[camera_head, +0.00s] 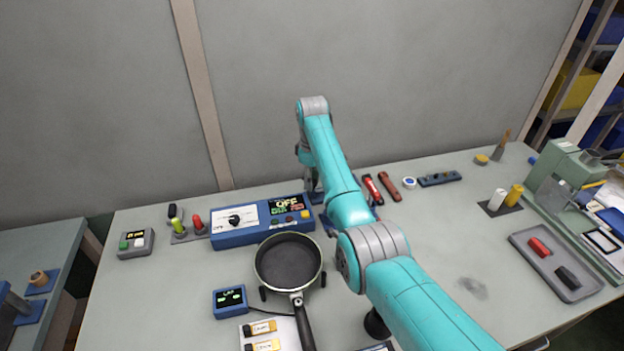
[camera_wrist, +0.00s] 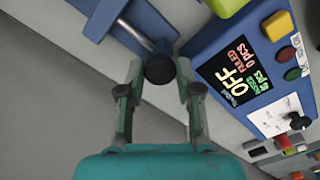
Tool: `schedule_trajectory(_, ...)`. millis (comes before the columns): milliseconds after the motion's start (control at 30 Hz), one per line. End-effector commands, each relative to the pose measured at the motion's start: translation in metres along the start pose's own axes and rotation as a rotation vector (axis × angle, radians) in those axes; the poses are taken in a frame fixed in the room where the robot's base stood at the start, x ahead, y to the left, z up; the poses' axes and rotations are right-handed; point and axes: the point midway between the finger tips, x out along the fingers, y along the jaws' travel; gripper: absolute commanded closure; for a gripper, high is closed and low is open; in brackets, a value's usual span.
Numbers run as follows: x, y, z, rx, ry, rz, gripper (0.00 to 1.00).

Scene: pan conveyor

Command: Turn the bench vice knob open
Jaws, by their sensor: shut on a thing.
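The bench vice shows in the wrist view as blue blocks (camera_wrist: 99,17) at the top, with a grey steel rod (camera_wrist: 136,35) running to a dark round knob (camera_wrist: 159,69). My gripper (camera_wrist: 159,72) has one finger on each side of the knob and is shut on it. The opening between the vice jaws cannot be judged from this angle.
A blue control box (camera_head: 262,238) with a display reading OFF stands close beside the vice. A frying pan (camera_head: 288,262) sits in front of it. Red-handled tools (camera_head: 372,190) lie right of my arm. A grey tray (camera_head: 530,236) is farther right; bench space before it is clear.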

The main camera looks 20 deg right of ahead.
Motion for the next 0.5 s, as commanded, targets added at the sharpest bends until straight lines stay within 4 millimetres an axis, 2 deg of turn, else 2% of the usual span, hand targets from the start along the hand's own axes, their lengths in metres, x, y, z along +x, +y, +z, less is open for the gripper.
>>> schedule_trajectory(267,-0.0003,0.0003,-0.0001,0.000,0.001,0.001,1.00)
schedule_trajectory(300,-0.0003,0.0003,0.0000,0.000,0.001,0.001,0.55)
schedule_trajectory(367,-0.0003,0.0002,0.0000,0.000,0.000,0.001,0.41)
schedule_trajectory(500,-0.0002,0.0002,0.0000,0.000,0.000,0.000,0.40)
